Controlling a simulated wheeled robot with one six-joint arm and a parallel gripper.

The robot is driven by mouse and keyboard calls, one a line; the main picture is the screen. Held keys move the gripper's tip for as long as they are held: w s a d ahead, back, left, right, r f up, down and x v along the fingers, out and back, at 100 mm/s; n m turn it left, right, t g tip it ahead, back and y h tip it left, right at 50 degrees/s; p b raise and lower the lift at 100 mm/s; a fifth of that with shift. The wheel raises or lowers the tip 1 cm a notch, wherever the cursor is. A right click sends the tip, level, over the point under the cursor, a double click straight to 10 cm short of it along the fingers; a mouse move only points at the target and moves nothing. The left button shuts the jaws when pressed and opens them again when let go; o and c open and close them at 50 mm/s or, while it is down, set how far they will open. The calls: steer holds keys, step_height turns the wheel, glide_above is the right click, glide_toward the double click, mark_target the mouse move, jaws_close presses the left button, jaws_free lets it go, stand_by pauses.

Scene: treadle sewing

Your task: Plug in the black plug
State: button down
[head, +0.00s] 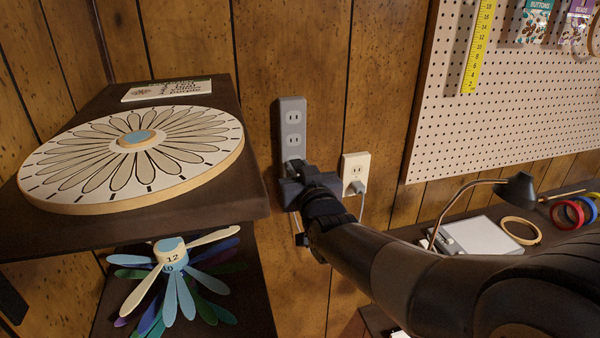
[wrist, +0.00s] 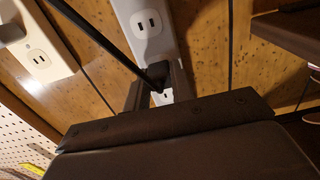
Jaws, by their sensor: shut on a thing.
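My gripper (head: 292,172) is at the lower part of a grey power strip (head: 291,104) fixed upright on the wood wall. In the wrist view the fingers (wrist: 157,88) are shut on the black plug (wrist: 157,72), close to the face of the power strip (wrist: 165,45). A black cord (wrist: 105,38) runs from the plug to the upper left there. I cannot tell whether the prongs are in a slot. In the head view my gripper hides the plug, and two empty sockets show above it. In the wrist view sockets show on both sides of the plug.
A cream wall outlet (head: 355,165) with a grey plug (head: 358,187) in it is just right of my gripper. A dark shelf (head: 255,195) with a round flower-patterned disc (head: 60,165) stands close on the left. A pegboard (head: 500,110) and a desk lamp (head: 518,190) are at the right.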

steer(key=shift+w+a, duration=0.1)
steer(key=shift+w, duration=0.25)
steer(key=c, duration=1.1)
jaws_free()
steer(key=shift+c, duration=0.2)
steer(key=b+v, duration=0.1)
steer(key=v, duration=0.9)
steer(key=shift+s, duration=0.35)
steer(key=p+x, duration=0.1)
steer(key=x, duration=1)
steer(key=shift+s, duration=0.35)
